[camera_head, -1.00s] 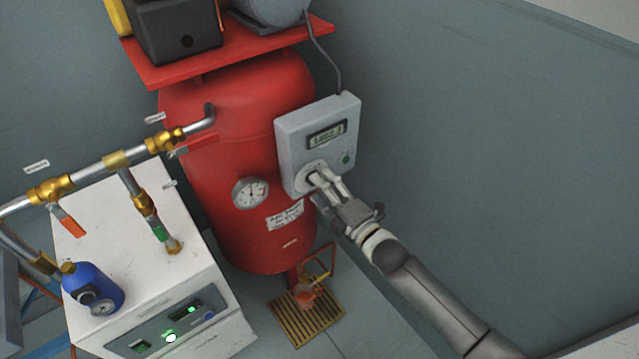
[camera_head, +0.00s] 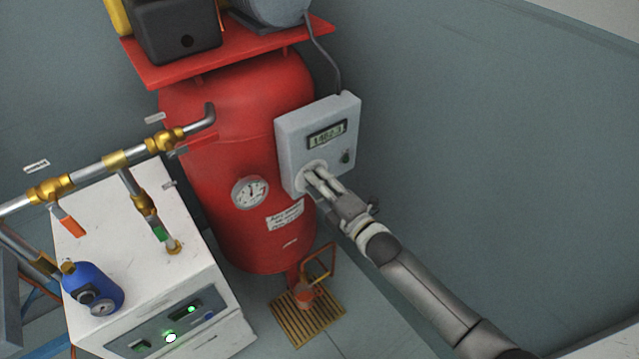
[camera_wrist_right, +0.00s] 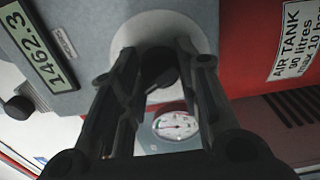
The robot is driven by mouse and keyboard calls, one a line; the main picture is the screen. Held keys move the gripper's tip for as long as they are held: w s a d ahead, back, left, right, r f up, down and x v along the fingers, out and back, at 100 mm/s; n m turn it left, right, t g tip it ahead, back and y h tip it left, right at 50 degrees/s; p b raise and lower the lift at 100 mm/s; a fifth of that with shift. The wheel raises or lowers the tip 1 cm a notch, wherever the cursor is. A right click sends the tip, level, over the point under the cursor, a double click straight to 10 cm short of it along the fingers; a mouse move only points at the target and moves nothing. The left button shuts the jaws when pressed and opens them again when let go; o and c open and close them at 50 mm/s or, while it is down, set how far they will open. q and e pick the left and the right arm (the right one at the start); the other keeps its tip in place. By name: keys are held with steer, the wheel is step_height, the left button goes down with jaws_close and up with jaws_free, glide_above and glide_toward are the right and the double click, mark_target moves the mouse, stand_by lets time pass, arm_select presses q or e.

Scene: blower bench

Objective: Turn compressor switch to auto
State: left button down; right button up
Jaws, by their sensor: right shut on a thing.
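The grey compressor control box (camera_head: 291,132) is mounted on the front right of the red tank. It has a digital display (camera_head: 327,134) and a round pale dial plate at its lower left. In the right wrist view the black switch knob (camera_wrist_right: 158,68) sits in the middle of that pale plate (camera_wrist_right: 160,30), between my fingers. My right gripper (camera_head: 313,178) is at the plate, shut on the knob; it also shows in the right wrist view (camera_wrist_right: 160,75). The fingers partly hide the knob, and its pointing direction is unclear. My left gripper is not in view.
The red tank (camera_head: 235,120) carries a pressure gauge (camera_head: 250,192). A white dryer unit (camera_head: 120,235) with pipes and valves stands at the left. A drain valve (camera_head: 305,292) sits over a yellow grate below. The space right of the box is clear up to the wall.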

steer(key=shift+m, duration=0.4)
steer(key=m+p, duration=0.1)
steer(key=m, duration=1)
steer(key=shift+f, duration=0.1)
stand_by(0.6)
steer(key=o, duration=1)
steer(key=shift+o, duration=0.2)
steer(key=v, duration=1.2)
